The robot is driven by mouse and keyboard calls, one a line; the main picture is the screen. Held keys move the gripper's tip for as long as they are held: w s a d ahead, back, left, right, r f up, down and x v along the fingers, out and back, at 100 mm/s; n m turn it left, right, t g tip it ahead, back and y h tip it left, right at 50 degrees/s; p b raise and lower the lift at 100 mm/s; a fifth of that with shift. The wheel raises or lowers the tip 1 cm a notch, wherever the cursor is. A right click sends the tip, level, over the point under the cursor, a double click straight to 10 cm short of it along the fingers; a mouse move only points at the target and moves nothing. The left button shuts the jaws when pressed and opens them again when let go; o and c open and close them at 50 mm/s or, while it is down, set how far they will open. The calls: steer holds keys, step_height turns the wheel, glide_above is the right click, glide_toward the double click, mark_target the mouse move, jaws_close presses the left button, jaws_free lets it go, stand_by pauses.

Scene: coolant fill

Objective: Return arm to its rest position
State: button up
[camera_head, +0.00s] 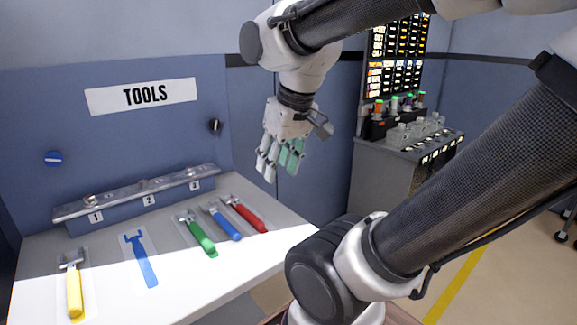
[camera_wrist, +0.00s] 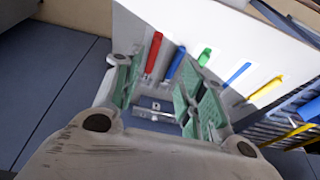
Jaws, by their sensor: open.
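My gripper (camera_head: 279,160) hangs from the raised arm in the head view, pointing down, with its fingers apart and nothing between them. It is above and to the right of the tool bench, clear of the tools. In the wrist view my gripper (camera_wrist: 160,100) shows its green finger pads spread. My arm crosses the right side of the head view and hides part of the room.
The bench (camera_head: 110,290) holds a yellow tool (camera_head: 74,290), green tool (camera_head: 201,238), blue tool (camera_head: 226,224) and red tool (camera_head: 246,214). A blue tool-shaped mark (camera_head: 143,262) has no tool on it. A control console (camera_head: 400,155) stands behind my arm.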

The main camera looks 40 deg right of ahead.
steer(key=shift+s+d+f+t, duration=0.15)
steer(key=shift+s+d, duration=0.1)
steer(key=shift+s, duration=0.35)
steer(key=shift+s+d+t, duration=0.15)
steer(key=shift+s+d, duration=0.1)
steer(key=shift+s, duration=0.35)
